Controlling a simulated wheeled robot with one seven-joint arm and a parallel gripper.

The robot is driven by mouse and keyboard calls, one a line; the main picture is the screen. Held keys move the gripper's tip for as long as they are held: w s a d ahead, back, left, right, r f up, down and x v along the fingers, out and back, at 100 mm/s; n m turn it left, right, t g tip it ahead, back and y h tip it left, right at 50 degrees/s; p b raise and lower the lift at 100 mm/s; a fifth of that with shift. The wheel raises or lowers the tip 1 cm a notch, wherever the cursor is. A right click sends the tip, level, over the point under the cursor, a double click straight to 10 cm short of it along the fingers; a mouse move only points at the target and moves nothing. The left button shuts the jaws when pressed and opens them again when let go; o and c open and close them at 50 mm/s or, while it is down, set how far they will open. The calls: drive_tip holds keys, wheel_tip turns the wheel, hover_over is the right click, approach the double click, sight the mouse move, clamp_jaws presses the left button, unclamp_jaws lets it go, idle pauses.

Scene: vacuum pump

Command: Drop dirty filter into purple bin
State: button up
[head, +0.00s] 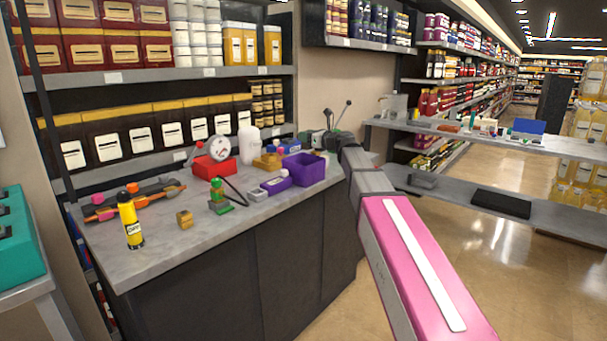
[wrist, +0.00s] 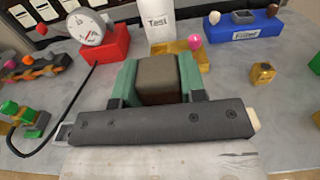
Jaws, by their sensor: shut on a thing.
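My gripper (wrist: 158,82) is shut on a grey-brown block, the dirty filter (wrist: 158,80), which sits between the two green fingers in the wrist view. In the head view my gripper (head: 322,141) is small, at the back right of the counter, just above and behind the purple bin; the filter cannot be made out there. The purple bin (head: 304,170) stands open-topped near the counter's right end. I cannot make out the bin in the wrist view.
The grey counter (head: 160,240) also holds a red gauge box (head: 214,167), a white bottle (head: 249,143), a yellow spray can (head: 130,222) and a brass block (head: 184,219). A blue "Filter" tray (wrist: 242,33) shows in the wrist view. The counter's front middle is fairly clear.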

drive_tip(key=shift+f, duration=0.7)
drive_tip(key=o, duration=1)
drive_tip(key=v, duration=1.1)
drive_tip(key=shift+f, duration=0.1)
